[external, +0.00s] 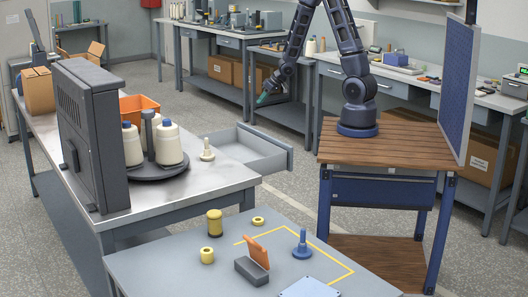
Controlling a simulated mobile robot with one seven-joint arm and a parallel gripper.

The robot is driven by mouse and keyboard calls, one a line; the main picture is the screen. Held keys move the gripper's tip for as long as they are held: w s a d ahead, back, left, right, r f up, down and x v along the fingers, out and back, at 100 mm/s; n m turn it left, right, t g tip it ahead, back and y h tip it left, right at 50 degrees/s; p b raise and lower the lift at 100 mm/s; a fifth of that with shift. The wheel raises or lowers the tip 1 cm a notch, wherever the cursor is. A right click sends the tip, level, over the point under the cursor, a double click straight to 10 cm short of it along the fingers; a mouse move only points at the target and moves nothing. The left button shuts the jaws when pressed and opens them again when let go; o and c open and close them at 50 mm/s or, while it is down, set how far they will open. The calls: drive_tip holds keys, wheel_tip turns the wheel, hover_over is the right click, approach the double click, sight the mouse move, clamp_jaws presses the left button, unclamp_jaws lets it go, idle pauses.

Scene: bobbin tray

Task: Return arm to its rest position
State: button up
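My arm stands on a wooden-topped cart (380,150) with a blue frame. The arm folds down to the left, and my gripper (263,99) hangs in the air over the floor, left of the cart and above the open drawer. A small green piece shows at the gripper's end; I cannot tell whether it is a held thing or part of the fingers. The fingers are too small to read as open or shut.
An open drawer (262,152) juts from the left table, which bears white thread cones (168,142) on a dark turntable. The grey front table (180,265) holds small yellow parts, an orange-lidded box and a blue peg (302,244). A blue panel (455,90) stands right of my arm.

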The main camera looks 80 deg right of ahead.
drive_tip(key=s+a+r+n+g+h, duration=0.1)
drive_tip(key=s+a+r, duration=0.15)
drive_tip(key=r, duration=0.65)
drive_tip(key=s+a+r+h, duration=0.2)
drive_tip(key=s+r, duration=0.2)
drive_tip(key=r, duration=0.5)
drive_tip(key=s+a+r+n+y, duration=0.1)
drive_tip(key=s+a+r, duration=0.4)
drive_tip(key=s, duration=0.3)
drive_tip(key=s+a+r+n+g+y, duration=0.1)
drive_tip(key=s+a+r, duration=0.5)
drive_tip(key=s, duration=0.3)
drive_tip(key=shift+s+r+g+y, duration=0.2)
drive_tip(key=shift+s+g+y, duration=0.1)
drive_tip(key=shift+y, duration=0.1)
